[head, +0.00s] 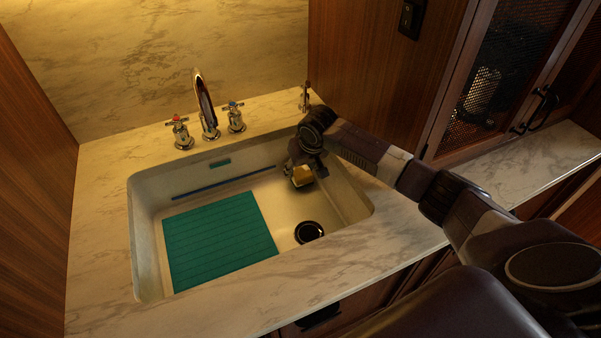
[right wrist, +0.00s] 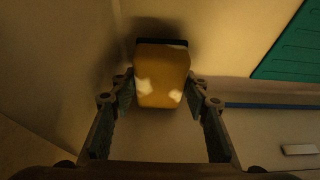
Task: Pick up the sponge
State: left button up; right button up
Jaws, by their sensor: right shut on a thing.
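The sponge (right wrist: 162,75) is a yellow-orange block with pale patches and a dark edge at its far end. It sits between the two fingers of my right gripper (right wrist: 161,92) in the right wrist view, and the fingers are shut on it. In the head view the sponge (head: 302,176) shows below my right gripper (head: 297,172), inside the right part of the sink. I cannot tell whether the sponge touches the basin. My left gripper is not in view.
The white sink (head: 290,206) has a green ribbed mat (head: 220,242) at left and a dark drain (head: 309,232) at front. A blue strip (head: 222,182) lies by the back wall. The tap (head: 206,105) and two handles stand behind. Marble counter surrounds the basin.

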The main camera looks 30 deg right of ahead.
aim_at(300, 169)
notch_tip(300, 169, up, 6)
jog(key=shift+w+f+b, duration=0.1)
jog(key=shift+f+b, duration=0.15)
jog(key=shift+b, duration=0.1)
jog(key=s+a+b, duration=0.2)
jog(key=s+a, duration=1.1)
jog(key=a, duration=0.1)
jog(key=shift+a, duration=0.3)
jog(key=shift+s+r, duration=0.1)
